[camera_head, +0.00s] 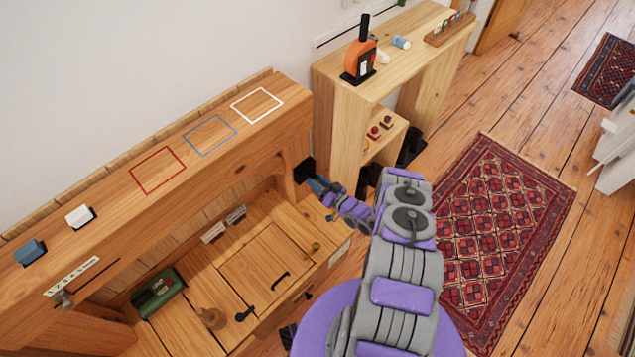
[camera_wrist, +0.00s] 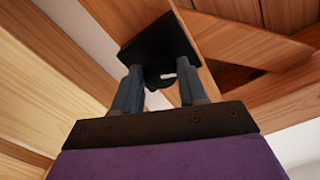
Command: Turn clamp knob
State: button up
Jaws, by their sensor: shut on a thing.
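The clamp (camera_head: 304,169) is a dark block at the right end of the wooden bench, beside the timber brace. In the wrist view its black square plate (camera_wrist: 150,36) fills the upper middle, in front of the wood. My gripper (camera_head: 316,184) reaches it from the right. In the wrist view my gripper (camera_wrist: 157,72) has both blue-grey fingers up against the plate, shut on the clamp knob. The knob itself is mostly hidden; only a small dark curved part shows between the fingers, so its turn cannot be read.
A pale wooden shelf (camera_head: 341,112) stands close behind my gripper, with an orange tool (camera_head: 361,58) on top. The bench top (camera_head: 222,150) bears red, blue and white outlines. A green box (camera_head: 158,294) sits on the lower level. A red rug (camera_head: 500,225) covers open floor at right.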

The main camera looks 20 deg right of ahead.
jog(key=m, duration=0.6)
jog(key=shift+d+r+m, duration=0.1)
jog(key=shift+d+m, duration=0.05)
jog(key=shift+m, duration=0.15)
jog(key=m, duration=1.2)
jog(key=shift+m, duration=0.4)
jog(key=m, duration=0.5)
jog(key=shift+m, duration=0.3)
jog(key=o, duration=0.8)
jog(key=shift+o, duration=1.2)
